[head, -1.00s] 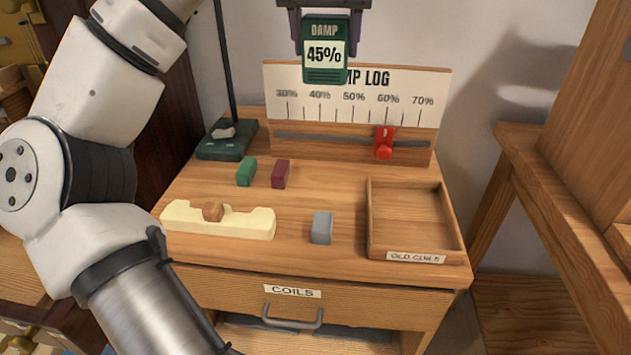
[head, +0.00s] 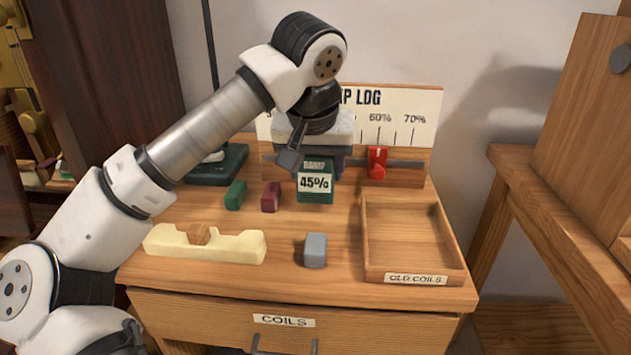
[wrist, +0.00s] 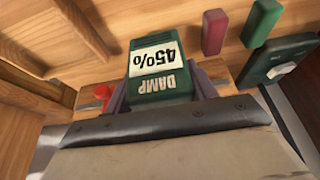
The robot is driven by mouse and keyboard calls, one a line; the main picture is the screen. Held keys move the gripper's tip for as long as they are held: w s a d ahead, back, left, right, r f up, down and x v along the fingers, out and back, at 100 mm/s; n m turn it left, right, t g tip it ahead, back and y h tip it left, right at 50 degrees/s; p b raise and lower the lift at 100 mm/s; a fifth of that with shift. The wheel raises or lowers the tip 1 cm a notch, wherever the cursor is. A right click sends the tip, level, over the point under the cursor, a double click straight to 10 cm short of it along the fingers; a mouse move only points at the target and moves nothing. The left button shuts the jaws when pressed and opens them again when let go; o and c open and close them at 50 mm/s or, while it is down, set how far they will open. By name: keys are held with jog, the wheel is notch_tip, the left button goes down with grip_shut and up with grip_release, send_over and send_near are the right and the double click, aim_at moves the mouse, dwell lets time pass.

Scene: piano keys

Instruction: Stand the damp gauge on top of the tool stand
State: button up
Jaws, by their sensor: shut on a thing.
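The damp gauge (head: 315,183) is a small green block with a white face reading 45%. My gripper (head: 314,164) is shut on it from above, with purple fingers at its sides. The gauge is upright, low over the desk top in front of the damp log board; I cannot tell if its base touches the wood. It also shows in the wrist view (wrist: 157,62), between the fingers (wrist: 160,92). I cannot tell for sure which thing is the tool stand.
Green (head: 235,195) and maroon (head: 270,196) blocks lie left of the gauge. A cream notched block (head: 225,246), a grey block (head: 315,250) and an old coils tray (head: 373,262) are nearer. A dark green base with a pole (head: 205,174) and a red slider (head: 377,163) stand behind.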

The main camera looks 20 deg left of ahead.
jog(key=shift+f, duration=1.2)
jog(key=shift+f, duration=0.2)
jog(key=o, duration=1)
jog(key=shift+o, duration=0.2)
jog(key=shift+r, duration=0.1)
jog(key=shift+r, duration=0.3)
jog(key=p+v, duration=0.2)
jog(key=v, duration=0.9)
jog(key=shift+r, duration=0.3)
jog(key=shift+s, duration=0.15)
